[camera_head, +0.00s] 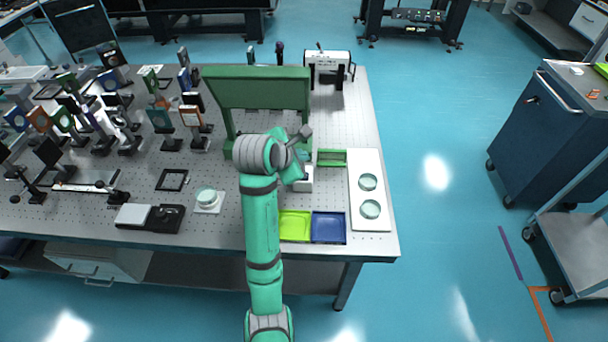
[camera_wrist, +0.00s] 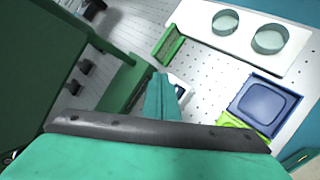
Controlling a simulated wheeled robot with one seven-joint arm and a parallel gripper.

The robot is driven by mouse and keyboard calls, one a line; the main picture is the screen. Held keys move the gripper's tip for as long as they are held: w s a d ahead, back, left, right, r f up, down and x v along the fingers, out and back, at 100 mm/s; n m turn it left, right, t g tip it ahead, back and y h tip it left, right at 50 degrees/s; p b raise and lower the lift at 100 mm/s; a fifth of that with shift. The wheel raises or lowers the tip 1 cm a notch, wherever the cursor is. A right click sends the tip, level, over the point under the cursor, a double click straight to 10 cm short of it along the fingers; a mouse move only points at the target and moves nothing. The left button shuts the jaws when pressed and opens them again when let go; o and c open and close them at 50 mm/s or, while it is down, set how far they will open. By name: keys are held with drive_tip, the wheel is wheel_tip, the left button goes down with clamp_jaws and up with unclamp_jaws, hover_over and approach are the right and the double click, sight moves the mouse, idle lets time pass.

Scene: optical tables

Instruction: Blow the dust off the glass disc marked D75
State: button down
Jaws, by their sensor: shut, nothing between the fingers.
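Two glass discs lie on a white board (camera_head: 356,218) at the right of the table, a far disc (camera_head: 368,182) and a near disc (camera_head: 370,209). Both show in the wrist view, as a smaller disc (camera_wrist: 226,22) and a larger disc (camera_wrist: 269,39). A third glass disc (camera_head: 207,196) sits on a white pad left of my arm. No D75 marking is legible on any of them. My gripper (camera_wrist: 162,92) is shut and empty, left of the board. A small white object (camera_head: 304,183) beneath it is partly hidden.
A green frame (camera_head: 258,88) stands right behind my gripper. A small green rack (camera_head: 332,158), a lime tray (camera_head: 294,227) and a blue tray (camera_head: 328,228) are near the board. Mounted optics crowd the left. Bare table lies behind the board.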

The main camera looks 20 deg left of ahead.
drive_tip(key=shift+f, duration=2.3)
drive_tip(key=shift+f, duration=0.2)
drive_tip(key=shift+f, duration=0.25)
drive_tip(key=shift+f, duration=0.4)
idle(1.1)
drive_tip(key=shift+r, duration=0.85)
drive_tip(key=shift+r, duration=2.5)
